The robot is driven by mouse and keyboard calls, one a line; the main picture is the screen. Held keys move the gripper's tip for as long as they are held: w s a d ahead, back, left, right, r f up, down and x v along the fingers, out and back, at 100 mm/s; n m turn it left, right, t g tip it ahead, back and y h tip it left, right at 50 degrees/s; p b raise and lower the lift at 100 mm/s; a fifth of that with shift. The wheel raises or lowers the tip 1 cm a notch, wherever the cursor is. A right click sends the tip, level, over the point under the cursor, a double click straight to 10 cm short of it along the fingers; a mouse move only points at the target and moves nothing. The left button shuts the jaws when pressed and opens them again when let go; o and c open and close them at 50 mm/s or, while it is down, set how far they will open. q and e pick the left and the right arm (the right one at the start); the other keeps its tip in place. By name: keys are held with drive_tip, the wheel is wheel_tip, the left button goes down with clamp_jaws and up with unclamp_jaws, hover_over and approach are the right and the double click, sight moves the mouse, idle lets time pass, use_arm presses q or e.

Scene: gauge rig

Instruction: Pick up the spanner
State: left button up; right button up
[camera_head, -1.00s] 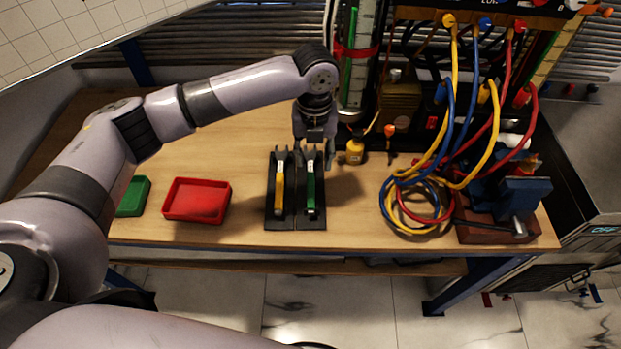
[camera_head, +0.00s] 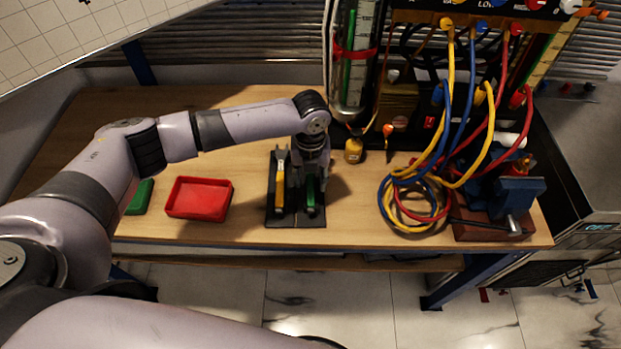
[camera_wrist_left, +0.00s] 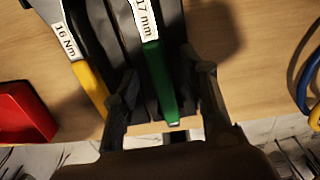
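The green-handled spanner (camera_wrist_left: 159,81), labelled "17 mm", lies in a black holder (camera_head: 318,221) on the wooden bench. In the head view its green handle (camera_head: 310,191) is partly hidden by my left gripper. A yellow-handled tool (camera_head: 280,193) lies parallel on the left; in the left wrist view it (camera_wrist_left: 90,84) is labelled "16 Nm". My left gripper (camera_wrist_left: 166,92) is open, with one finger on each side of the green handle. The fingers look apart from the handle; their exact height over it is unclear. My right gripper does not show.
A red tray (camera_head: 199,199) and a green tray (camera_head: 140,197) are left of the holder. A yellow bottle (camera_head: 353,151) stands behind it. Coiled hoses (camera_head: 412,207) and a blue vise (camera_head: 512,199) are at the right. Bench between holder and hoses is clear.

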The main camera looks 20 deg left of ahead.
use_arm(q)
clamp_jaws()
idle(0.3)
idle(0.4)
